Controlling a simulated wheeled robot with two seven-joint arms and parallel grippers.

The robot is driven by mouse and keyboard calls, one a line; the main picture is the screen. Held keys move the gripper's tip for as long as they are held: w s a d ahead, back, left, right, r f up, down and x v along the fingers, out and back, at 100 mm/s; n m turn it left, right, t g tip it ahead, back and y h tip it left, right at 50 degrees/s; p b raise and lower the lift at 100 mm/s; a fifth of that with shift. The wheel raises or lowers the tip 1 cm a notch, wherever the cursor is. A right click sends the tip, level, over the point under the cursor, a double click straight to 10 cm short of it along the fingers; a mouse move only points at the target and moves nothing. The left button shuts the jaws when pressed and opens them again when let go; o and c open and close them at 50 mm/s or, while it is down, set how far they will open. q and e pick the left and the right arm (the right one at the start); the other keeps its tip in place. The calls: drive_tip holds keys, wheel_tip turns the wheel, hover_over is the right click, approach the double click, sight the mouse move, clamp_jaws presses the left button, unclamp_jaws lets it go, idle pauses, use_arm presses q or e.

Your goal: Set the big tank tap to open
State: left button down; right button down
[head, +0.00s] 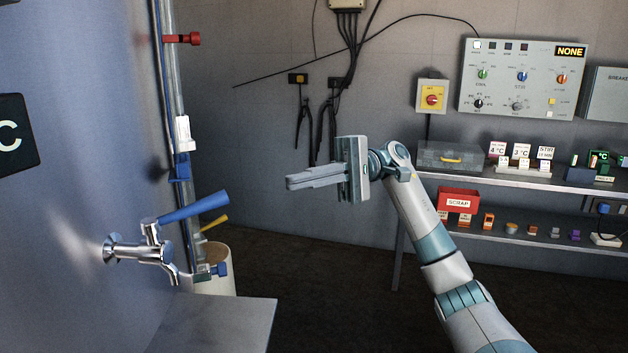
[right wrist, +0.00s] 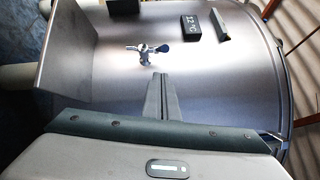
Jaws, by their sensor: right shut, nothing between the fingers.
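The big tank tap (head: 150,245) is a chrome tap on the tank wall (head: 70,200) at the left of the head view. Its blue lever (head: 194,207) points right and slightly up, away from the wall. The tap also shows in the right wrist view (right wrist: 143,53), small and ahead of the fingers, with its blue lever end to the right. My right gripper (head: 290,182) is shut and empty, to the right of the lever and a little higher, apart from it. In the wrist view its closed fingers point toward the tank wall. My left gripper is not in view.
A grey ledge (head: 222,325) juts out below the tap. A vertical pipe with a yellow-handled valve (head: 214,223) and a white bin (head: 220,266) stand behind it. A shelf (head: 530,180) with signs and small items is at the right. Air between gripper and lever looks clear.

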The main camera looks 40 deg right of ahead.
drive_tip(key=shift+d, duration=1.2)
